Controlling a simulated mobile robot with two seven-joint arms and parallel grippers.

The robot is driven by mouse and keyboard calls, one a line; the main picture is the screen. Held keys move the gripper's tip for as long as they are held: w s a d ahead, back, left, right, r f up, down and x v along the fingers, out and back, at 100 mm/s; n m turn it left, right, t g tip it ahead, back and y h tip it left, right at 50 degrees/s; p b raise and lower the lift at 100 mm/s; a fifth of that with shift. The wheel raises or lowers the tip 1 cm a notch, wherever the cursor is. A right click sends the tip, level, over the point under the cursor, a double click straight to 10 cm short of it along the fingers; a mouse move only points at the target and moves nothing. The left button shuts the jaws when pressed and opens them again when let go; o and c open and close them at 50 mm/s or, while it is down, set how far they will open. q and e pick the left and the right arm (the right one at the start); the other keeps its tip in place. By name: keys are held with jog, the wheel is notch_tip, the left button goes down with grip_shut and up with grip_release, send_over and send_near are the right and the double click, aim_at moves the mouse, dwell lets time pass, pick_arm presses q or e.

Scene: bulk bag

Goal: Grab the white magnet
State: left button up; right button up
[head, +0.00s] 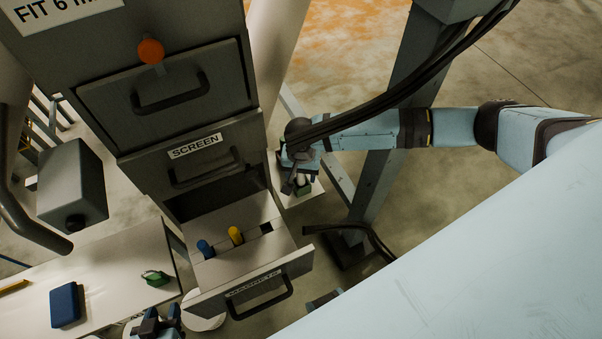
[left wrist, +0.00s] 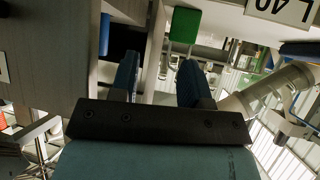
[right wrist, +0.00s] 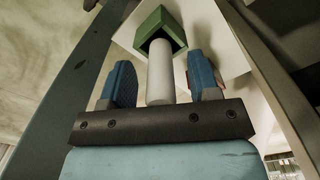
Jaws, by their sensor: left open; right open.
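The white magnet, a plain white cylinder (right wrist: 160,72), lies between the fingers of my right gripper (right wrist: 160,85) in the right wrist view. The fingers are open, with a gap on each side of it. Its far end meets a green square holder (right wrist: 158,27); whether it sits inside is unclear. In the head view my right gripper (head: 298,178) is right of the cabinet, above the green holder (head: 303,188). My left gripper (head: 158,322) is low in the head view, in front of the open drawer; its fingers are open and empty in the left wrist view (left wrist: 155,80).
The open magnet drawer (head: 205,302) holds a blue magnet (head: 206,249) and a yellow magnet (head: 236,236), beside a dark empty slot. A table (head: 110,265) at left bears a blue box (head: 65,305) and a green item (head: 155,278). A grey post (head: 372,190) stands near my right arm.

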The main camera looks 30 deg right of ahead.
grip_shut()
jog(key=shift+r, duration=0.15)
